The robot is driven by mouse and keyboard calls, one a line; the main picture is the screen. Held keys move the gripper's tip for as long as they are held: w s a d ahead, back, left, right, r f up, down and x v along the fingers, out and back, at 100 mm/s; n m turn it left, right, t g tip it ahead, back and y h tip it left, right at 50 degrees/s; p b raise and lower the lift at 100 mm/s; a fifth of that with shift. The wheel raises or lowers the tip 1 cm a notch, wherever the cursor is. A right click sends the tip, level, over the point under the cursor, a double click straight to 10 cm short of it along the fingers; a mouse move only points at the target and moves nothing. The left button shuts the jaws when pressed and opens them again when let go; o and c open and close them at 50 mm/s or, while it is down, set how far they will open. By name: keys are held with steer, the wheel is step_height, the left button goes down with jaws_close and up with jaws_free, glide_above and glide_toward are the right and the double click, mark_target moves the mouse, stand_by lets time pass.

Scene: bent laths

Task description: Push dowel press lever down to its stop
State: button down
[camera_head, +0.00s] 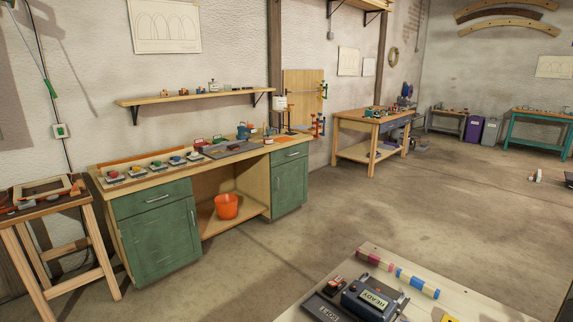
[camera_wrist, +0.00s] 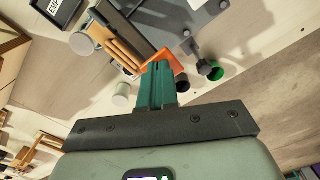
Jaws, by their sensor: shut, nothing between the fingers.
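My gripper (camera_wrist: 160,70) shows in the wrist view with its teal fingers shut together and nothing between them. The fingertips overlap an orange part (camera_wrist: 154,59) beside a tray of wooden dowels (camera_wrist: 122,45); I cannot tell whether they touch it. A black knob (camera_wrist: 203,64) and a dark cylinder with a green end (camera_wrist: 215,71) lie just right of the fingers. I cannot tell for sure which part is the press lever. In the head view a dark device with a READY sign (camera_head: 373,300) stands on the near bench, cut by the lower edge. My gripper is not in that view.
A grey plate (camera_wrist: 190,22) and pale round pieces (camera_wrist: 81,43) are near the fingers. A green workbench (camera_head: 160,247) stands farther off.

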steer(key=shift+f, duration=1.2)
stand_by(0.3)
steer(key=shift+r, duration=4.6)
